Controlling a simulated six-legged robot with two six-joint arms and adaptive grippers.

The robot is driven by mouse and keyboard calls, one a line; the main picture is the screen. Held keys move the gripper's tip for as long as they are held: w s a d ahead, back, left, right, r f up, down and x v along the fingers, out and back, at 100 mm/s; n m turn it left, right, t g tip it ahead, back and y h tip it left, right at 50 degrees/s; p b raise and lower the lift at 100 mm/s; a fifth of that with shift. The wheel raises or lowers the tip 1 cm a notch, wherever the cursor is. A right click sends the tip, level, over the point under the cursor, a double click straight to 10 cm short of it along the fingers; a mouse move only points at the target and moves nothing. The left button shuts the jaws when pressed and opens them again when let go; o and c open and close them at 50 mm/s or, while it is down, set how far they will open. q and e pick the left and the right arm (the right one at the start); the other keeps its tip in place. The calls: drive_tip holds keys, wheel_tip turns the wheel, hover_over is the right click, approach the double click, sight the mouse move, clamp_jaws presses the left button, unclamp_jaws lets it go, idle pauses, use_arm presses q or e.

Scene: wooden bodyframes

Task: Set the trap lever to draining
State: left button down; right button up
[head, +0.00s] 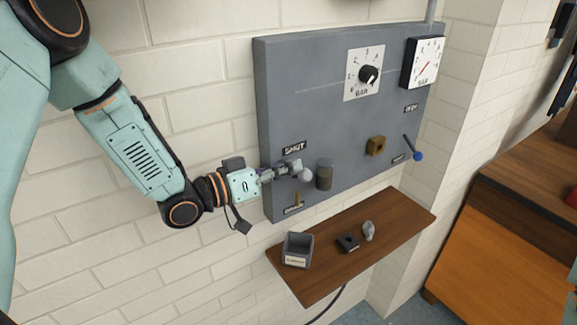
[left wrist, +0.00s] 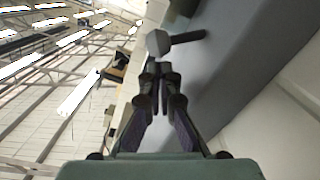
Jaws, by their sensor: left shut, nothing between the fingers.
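A lever with a pale grey knob (head: 305,175) is on the left part of the grey panel, below a label reading SHUT (head: 293,147). A smaller label (head: 294,209), too small to read surely, sits lower down by a short brass peg (head: 297,198). My left gripper (head: 290,169) is shut and empty, right beside the knob. In the left wrist view, the closed fingertips (left wrist: 160,74) point at the faceted knob (left wrist: 158,43), whose dark rod (left wrist: 190,37) runs right; I cannot tell whether they touch. My right gripper is not in view.
A grey-green cylinder (head: 324,175) stands out just right of the knob. The panel (head: 320,100) also bears a dial (head: 368,75), a gauge (head: 423,62), a brass block (head: 376,145) and a blue-tipped lever (head: 416,154). Below, a wooden shelf (head: 320,281) holds a grey box (head: 298,249) and small parts.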

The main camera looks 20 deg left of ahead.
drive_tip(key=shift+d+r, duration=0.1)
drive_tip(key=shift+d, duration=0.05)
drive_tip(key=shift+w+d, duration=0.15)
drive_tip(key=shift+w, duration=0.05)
